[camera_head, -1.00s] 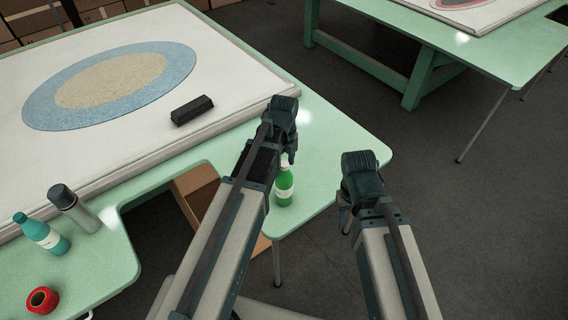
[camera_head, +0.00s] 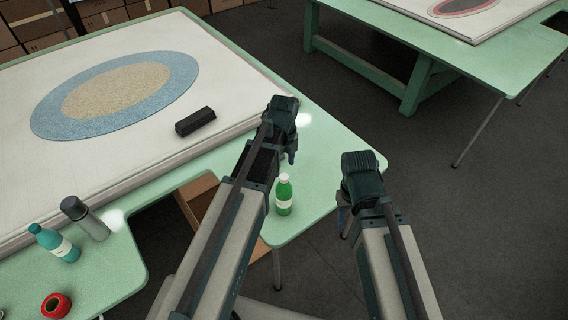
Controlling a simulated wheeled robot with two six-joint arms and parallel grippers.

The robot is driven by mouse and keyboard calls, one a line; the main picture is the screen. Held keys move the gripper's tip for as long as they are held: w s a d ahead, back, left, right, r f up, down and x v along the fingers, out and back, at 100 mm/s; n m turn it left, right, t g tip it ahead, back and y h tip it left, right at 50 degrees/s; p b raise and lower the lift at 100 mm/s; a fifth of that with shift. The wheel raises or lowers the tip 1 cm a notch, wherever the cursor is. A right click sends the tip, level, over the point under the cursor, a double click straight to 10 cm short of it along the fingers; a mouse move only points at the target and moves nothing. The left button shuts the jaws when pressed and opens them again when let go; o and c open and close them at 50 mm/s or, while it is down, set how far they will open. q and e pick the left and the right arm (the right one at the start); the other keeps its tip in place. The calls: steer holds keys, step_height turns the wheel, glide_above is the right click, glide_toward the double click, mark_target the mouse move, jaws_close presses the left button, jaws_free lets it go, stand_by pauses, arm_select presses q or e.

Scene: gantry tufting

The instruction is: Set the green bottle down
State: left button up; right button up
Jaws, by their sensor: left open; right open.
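The green bottle (camera_head: 284,196), with a white label and pale cap, stands upright on the right corner of the green table (camera_head: 322,165). My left gripper (camera_head: 291,152) is open just above and behind the bottle in the picture, apart from it; its fingers are mostly hidden by the wrist. My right gripper (camera_head: 343,218) is open and empty beyond the table's right edge, over the floor, with its fingers partly hidden by its own wrist.
A white tufted panel (camera_head: 215,70) with a blue and tan oval fills the table's back, with a black block (camera_head: 195,121) on it. A grey flask (camera_head: 86,217), a teal bottle (camera_head: 54,242) and a red tape roll (camera_head: 56,305) are at the left. A second table (camera_head: 480,62) stands behind.

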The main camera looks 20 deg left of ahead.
arm_select(q)
step_height(320, 180, up, 6)
steer(key=p, duration=0.4)
steer(key=s+d+n+y, duration=0.1)
steer(key=s+d+n, duration=0.9)
steer(key=n, duration=1)
steer(key=s, duration=0.4)
steer(key=shift+s+d+f, duration=0.2)
steer(key=shift+s+d, duration=0.05)
steer(key=shift+s, duration=0.05)
steer(key=shift+f, duration=0.1)
step_height(320, 180, down, 13)
steer(key=b, duration=1.3)
steer(key=shift+f, duration=0.2)
